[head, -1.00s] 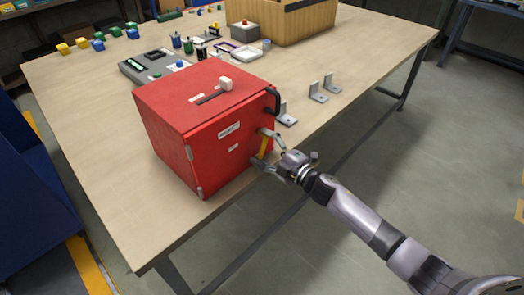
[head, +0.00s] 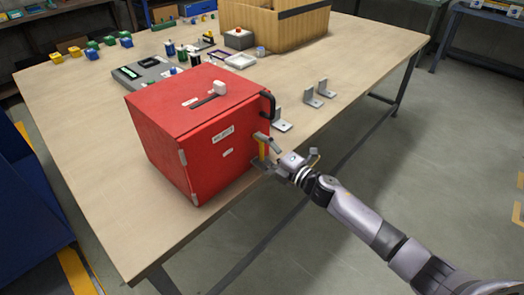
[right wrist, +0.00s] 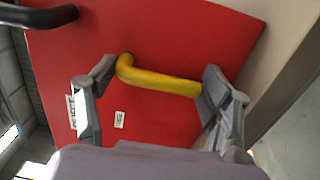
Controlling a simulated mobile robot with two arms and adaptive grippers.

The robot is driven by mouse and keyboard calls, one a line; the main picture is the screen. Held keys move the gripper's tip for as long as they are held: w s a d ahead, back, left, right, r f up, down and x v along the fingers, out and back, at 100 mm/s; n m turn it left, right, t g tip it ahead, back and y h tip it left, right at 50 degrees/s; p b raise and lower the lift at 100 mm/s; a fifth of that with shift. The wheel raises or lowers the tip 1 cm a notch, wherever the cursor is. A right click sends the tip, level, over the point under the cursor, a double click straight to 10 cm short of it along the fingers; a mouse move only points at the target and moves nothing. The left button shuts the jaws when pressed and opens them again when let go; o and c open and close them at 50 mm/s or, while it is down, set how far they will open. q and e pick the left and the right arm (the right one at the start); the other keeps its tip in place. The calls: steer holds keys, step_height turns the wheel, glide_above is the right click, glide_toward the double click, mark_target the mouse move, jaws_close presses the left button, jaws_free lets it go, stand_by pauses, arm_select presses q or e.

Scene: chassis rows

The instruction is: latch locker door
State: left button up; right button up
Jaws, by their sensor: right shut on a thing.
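The red locker (head: 185,110) stands on the workbench. Its door (head: 222,155) looks flush with the body, with silver hinges (head: 183,157) along its left edge. A yellow lever handle (head: 262,149) is near the door's right edge; in the right wrist view the yellow handle (right wrist: 165,82) lies nearly across the picture. My right gripper (head: 264,151) is shut on the handle, with a finger at each end of it. A black curved handle (head: 269,104) sits above it. My left gripper is not in view.
Metal angle brackets (head: 313,97) stand on the workbench (head: 80,170) right of the locker. The floor on the right is clear.

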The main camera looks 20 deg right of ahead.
steer(key=shift+s+a+f, duration=0.1)
steer(key=shift+s+f, duration=0.05)
steer(key=shift+f, duration=0.45)
steer(key=o, duration=1.5)
steer(key=shift+c, duration=0.2)
steer(key=shift+o, duration=0.5)
steer(key=shift+w+r, duration=0.2)
steer(key=v, duration=1.2)
